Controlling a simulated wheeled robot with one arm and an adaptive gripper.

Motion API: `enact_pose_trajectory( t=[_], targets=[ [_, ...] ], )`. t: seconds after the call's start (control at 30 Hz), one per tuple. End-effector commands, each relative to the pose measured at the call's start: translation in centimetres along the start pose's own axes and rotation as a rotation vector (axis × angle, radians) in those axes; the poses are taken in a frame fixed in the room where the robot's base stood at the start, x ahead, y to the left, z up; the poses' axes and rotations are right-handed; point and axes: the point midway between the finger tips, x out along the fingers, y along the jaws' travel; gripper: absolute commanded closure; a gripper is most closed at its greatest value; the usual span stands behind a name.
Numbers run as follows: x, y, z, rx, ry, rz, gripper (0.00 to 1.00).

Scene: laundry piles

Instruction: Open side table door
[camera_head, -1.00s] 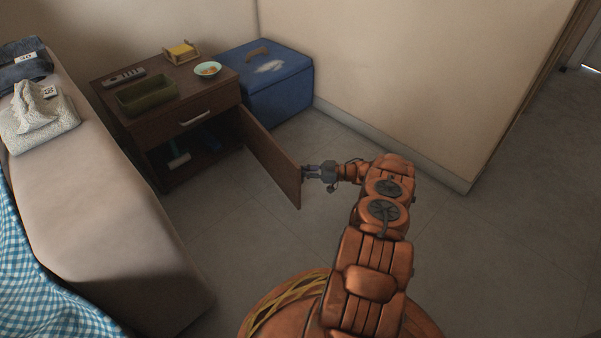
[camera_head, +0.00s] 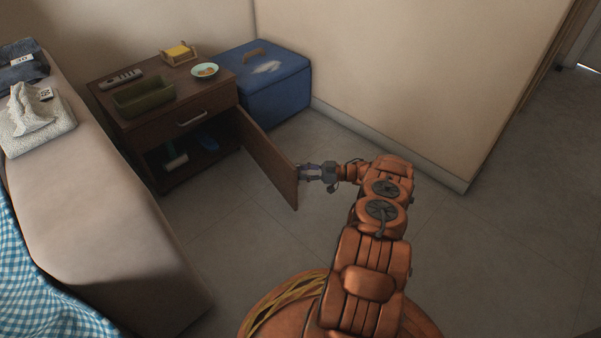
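The side table (camera_head: 180,138) is dark brown wood, with a drawer on top and an open compartment below. Its door (camera_head: 268,160) stands swung wide open on the right side, its free edge pointing out toward me. My gripper (camera_head: 304,172) is at that free edge, with its fingers apart. The fingertips meet or nearly meet the edge; I cannot tell whether they touch. The drawer with its metal handle (camera_head: 192,118) is shut. Inside the compartment are a pale item (camera_head: 176,160) and a blue item (camera_head: 207,142).
On the tabletop are a green tray (camera_head: 143,97), a remote (camera_head: 122,77), a small bowl (camera_head: 205,70) and a yellow-filled holder (camera_head: 179,54). A blue box (camera_head: 275,95) stands behind the door. A bed (camera_head: 100,190) lies left. The floor (camera_head: 240,235) before the table is clear.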

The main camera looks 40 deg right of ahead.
Motion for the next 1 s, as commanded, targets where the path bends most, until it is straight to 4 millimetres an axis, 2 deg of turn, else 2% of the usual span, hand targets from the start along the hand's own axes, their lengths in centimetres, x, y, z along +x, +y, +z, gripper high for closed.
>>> enact_pose_trajectory(
  t=[0.2,0.4,0.63,1.0],
  targets=[
    [-3.2,-0.1,0.2,0.003,0.0,0.001,0.63],
    [-5.5,0.0,0.0,0.001,0.001,0.0,0.63],
    [-6.6,-0.1,0.1,0.002,-0.001,-0.002,0.63],
    [-6.7,-0.1,0.0,0.002,0.0,-0.001,0.63]
  ],
)
